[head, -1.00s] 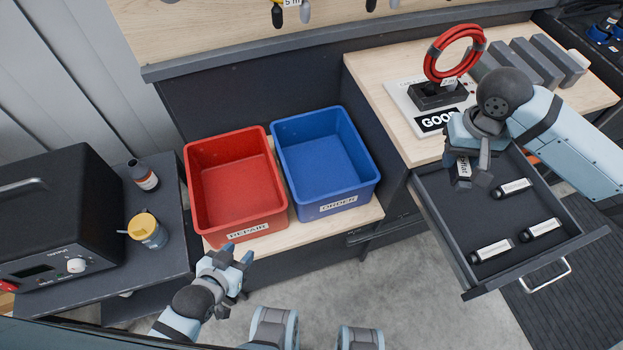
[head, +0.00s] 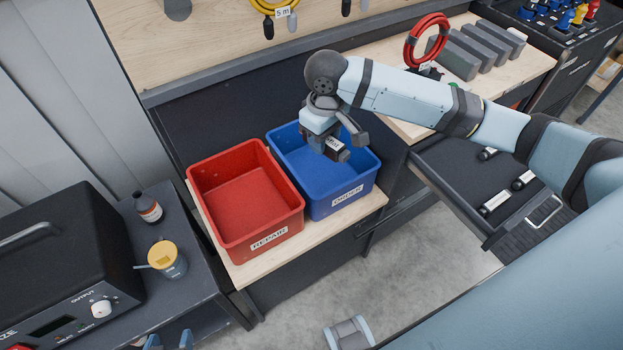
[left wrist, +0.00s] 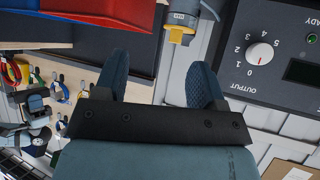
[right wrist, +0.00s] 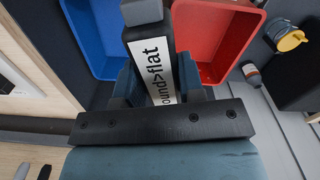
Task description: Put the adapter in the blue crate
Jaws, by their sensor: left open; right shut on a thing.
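The adapter (right wrist: 157,62) is a dark block with a white label ending in "ound>flat". My right gripper (head: 338,142) is shut on it; the adapter also shows in the head view (head: 335,148). The held adapter appears over the blue crate (head: 340,203), labelled ORDER; its height above the floor of the crate is hard to judge. In the right wrist view the blue crate (right wrist: 97,35) lies left of the adapter. My left gripper (left wrist: 155,85) is open and empty; in the head view only its fingertips (head: 168,342) show at the bottom edge.
The red crate (head: 247,235), labelled REPAIR, stands against the blue one on a wooden shelf. An open drawer (head: 450,165) with several labelled adapters is at right. A black power unit (head: 65,260), a yellow-lidded jar (head: 165,258) and a small bottle (head: 148,207) stand at left.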

